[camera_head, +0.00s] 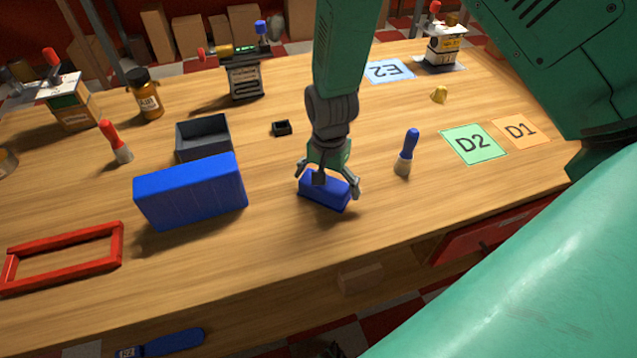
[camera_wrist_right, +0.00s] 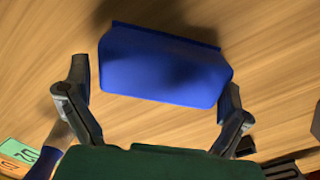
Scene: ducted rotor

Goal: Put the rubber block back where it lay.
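A small blue block (camera_head: 325,190), which looks like the rubber block, lies on the wooden table near its front middle. It also shows in the right wrist view (camera_wrist_right: 165,68), lying between the fingers. My right gripper (camera_head: 328,183) reaches down over it with its fingers spread to either side. In the right wrist view my right gripper (camera_wrist_right: 155,88) shows a gap between the left finger and the block. The right finger is close to the block's edge; whether it touches, I cannot tell. My left gripper is not in view.
A larger blue box (camera_head: 190,190) and a grey tray (camera_head: 204,139) stand to the left. A blue-handled brush (camera_head: 408,152) stands close on the right, before the green D2 card (camera_head: 473,143). A red frame (camera_head: 62,257) lies at front left. The table front of the block is clear.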

